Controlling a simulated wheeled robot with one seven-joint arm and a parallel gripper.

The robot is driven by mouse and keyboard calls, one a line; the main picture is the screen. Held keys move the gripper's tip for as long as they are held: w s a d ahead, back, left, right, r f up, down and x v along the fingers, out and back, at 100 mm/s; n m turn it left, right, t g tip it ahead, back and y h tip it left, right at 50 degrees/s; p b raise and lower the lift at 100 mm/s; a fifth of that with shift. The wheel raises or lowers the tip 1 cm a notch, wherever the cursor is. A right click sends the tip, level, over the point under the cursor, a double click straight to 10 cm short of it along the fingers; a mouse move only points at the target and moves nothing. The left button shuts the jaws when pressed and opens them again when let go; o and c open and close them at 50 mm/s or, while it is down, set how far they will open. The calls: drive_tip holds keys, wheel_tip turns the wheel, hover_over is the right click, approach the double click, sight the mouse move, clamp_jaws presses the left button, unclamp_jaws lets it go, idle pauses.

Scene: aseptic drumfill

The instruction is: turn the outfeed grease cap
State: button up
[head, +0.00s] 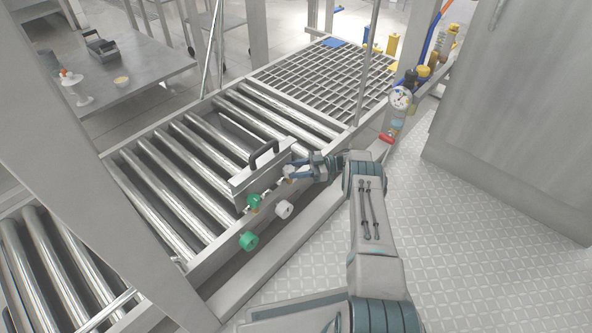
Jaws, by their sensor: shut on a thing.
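My gripper (298,172) reaches in from the right to the side of the roller conveyor. It is shut on a small pale cap, the grease cap (289,171), beside the right end of a metal plate with a black handle. The fingers cover part of the cap, so its turn angle cannot be told. Below and left of it on the conveyor side are a green cap (253,201), a white round knob (284,209) and a larger green knob (249,240).
The handled metal plate (255,178) stands close left of my gripper. Conveyor rollers (165,192) lie beyond it. A pressure gauge (400,97) and a red-handled valve (386,138) are up right. A grey cabinet (520,110) stands right; the patterned floor (470,235) is clear.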

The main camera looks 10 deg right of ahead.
drive_tip(key=shift+n+g, duration=0.3)
drive_tip(key=shift+g, duration=0.2)
idle(0.3)
drive_tip(key=o, duration=1)
drive_tip(key=shift+c, duration=0.2)
drive_tip(key=shift+w, duration=0.1)
drive_tip(key=shift+r+m+t, duration=0.15)
drive_tip(key=shift+m+t, duration=0.75)
drive_tip(key=shift+t, duration=0.6)
